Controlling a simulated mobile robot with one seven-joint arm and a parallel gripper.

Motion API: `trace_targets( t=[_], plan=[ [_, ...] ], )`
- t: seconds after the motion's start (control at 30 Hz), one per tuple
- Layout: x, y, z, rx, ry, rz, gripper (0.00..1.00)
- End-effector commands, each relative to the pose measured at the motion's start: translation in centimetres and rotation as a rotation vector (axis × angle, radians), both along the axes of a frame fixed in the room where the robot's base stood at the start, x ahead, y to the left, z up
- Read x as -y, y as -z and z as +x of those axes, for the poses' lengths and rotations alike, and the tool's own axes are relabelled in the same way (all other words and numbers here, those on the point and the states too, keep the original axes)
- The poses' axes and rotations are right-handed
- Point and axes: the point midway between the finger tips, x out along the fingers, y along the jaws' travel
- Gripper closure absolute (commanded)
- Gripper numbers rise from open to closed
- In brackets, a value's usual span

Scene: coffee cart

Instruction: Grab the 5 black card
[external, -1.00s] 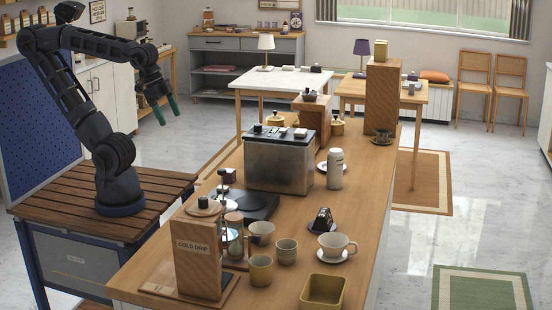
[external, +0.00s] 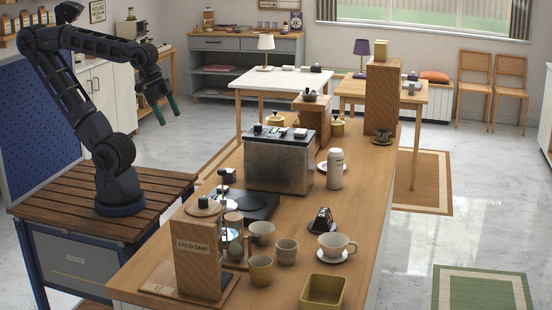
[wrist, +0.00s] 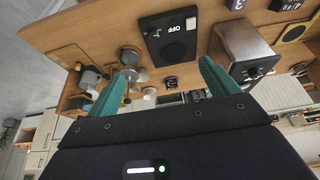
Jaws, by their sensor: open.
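My gripper (external: 168,108) hangs in the air left of the wooden counter, with its teal fingers apart and nothing between them. In the wrist view my gripper (wrist: 163,68) shows the two fingers spread wide. I cannot make out a black card with a 5. A small black tent-shaped piece (external: 321,220) with a pale mark stands on the counter near the white cup; its mark is too small to read. In the wrist view a dark card (wrist: 238,4) at the top edge seems to bear a 3. Another dark card (wrist: 290,4) beside it is cut off.
The wooden counter (external: 374,210) carries a metal machine (external: 280,162), a black scale (external: 249,205), a cold drip stand (external: 197,255), a white bottle (external: 335,170), several cups and a yellow tray (external: 323,291). The counter's right side has free room.

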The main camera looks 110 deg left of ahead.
Motion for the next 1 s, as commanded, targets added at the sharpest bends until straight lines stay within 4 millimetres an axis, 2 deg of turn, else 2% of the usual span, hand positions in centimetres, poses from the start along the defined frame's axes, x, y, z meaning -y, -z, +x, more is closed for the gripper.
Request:
trace_targets(
  t=[0.23, 0.3, 0.63, 0.77, 1.0],
  plan=[
    [0.0, 0.0, 0.0, 0.0, 0.0, 0.0, 0.14],
    [0.0, 0.0, 0.0, 0.0, 0.0, 0.0, 0.09],
    [-0.3, -0.2, 0.5, -0.004, -0.032, -0.014, 0.09],
    [-1.4, -0.7, 2.5, -0.021, -0.149, -0.065, 0.09],
    [-5.7, -1.7, 8.0, -0.057, -0.497, -0.218, 0.09]
  ],
)
